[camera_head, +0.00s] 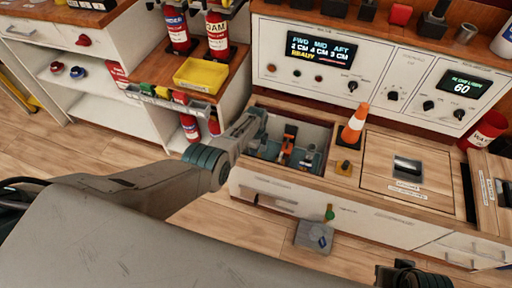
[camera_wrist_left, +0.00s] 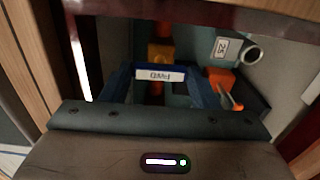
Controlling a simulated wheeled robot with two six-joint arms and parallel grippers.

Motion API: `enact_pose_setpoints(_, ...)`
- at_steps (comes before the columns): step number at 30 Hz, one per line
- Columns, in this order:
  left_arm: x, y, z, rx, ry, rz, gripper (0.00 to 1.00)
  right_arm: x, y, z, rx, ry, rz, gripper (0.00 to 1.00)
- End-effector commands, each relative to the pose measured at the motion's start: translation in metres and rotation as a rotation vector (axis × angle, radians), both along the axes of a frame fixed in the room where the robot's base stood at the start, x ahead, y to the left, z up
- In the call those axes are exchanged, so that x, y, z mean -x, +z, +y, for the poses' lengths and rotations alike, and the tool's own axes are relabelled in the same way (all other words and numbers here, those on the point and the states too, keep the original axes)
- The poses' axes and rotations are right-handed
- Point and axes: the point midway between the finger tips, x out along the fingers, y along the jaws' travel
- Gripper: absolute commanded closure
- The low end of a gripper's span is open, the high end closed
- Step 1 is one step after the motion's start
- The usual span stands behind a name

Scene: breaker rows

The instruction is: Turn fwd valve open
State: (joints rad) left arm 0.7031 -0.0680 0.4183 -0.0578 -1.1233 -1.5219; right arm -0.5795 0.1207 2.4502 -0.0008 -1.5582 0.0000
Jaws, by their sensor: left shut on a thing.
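The fwd valve (camera_wrist_left: 160,75) shows in the left wrist view as a white tag marked FWD, with orange parts above and below it. My left gripper (camera_wrist_left: 163,84) reaches into the open compartment and is shut on the fwd valve, a finger on each side of the tag. In the head view my left gripper (camera_head: 258,140) is at the left side of the compartment, and its fingertips are hard to make out. An orange valve part (camera_head: 289,134) stands to its right. A dark part of my right gripper (camera_head: 405,276) shows at the bottom right edge; its jaws cannot be made out.
The compartment (camera_head: 318,133) has close walls around the gripper. An orange cone (camera_head: 354,123) stands right of it. A second orange handle (camera_wrist_left: 221,79) and a tagged pipe (camera_wrist_left: 228,49) lie right of the fingers. A panel display (camera_head: 321,48) is behind.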

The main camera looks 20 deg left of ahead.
Motion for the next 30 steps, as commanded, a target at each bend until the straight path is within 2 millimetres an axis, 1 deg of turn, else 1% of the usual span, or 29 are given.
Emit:
enact_pose_setpoints(6,-0.0008,0.0007,-0.0006,0.001,-0.029,-0.002,0.68,-0.0007,-0.0015,-0.0001,-0.001,0.0,0.001,0.64)
enact_pose_setpoints(17,-0.0008,0.0006,-0.0006,0.001,-0.031,-0.002,0.68,-0.0021,-0.0008,0.0004,-0.001,0.0,-0.002,0.64)
enact_pose_setpoints(18,-0.0008,0.0006,-0.0007,0.001,-0.031,-0.002,0.4,-0.0021,-0.0008,0.0005,-0.003,-0.001,-0.002,0.64)
enact_pose_setpoints(20,-0.0007,0.0006,-0.0007,0.001,-0.031,-0.002,0.28,-0.0021,-0.0008,0.0007,-0.003,-0.001,-0.002,0.64)
enact_pose_setpoints(21,-0.0006,0.0005,-0.0006,0.001,-0.031,-0.002,0.24,-0.0021,-0.0009,0.0008,-0.003,-0.002,-0.002,0.64)
enact_pose_setpoints(30,0.0001,-0.0002,-0.0003,0.0,-0.019,0.0,0.24,-0.0027,-0.0008,0.001,-0.004,-0.002,-0.002,0.64)
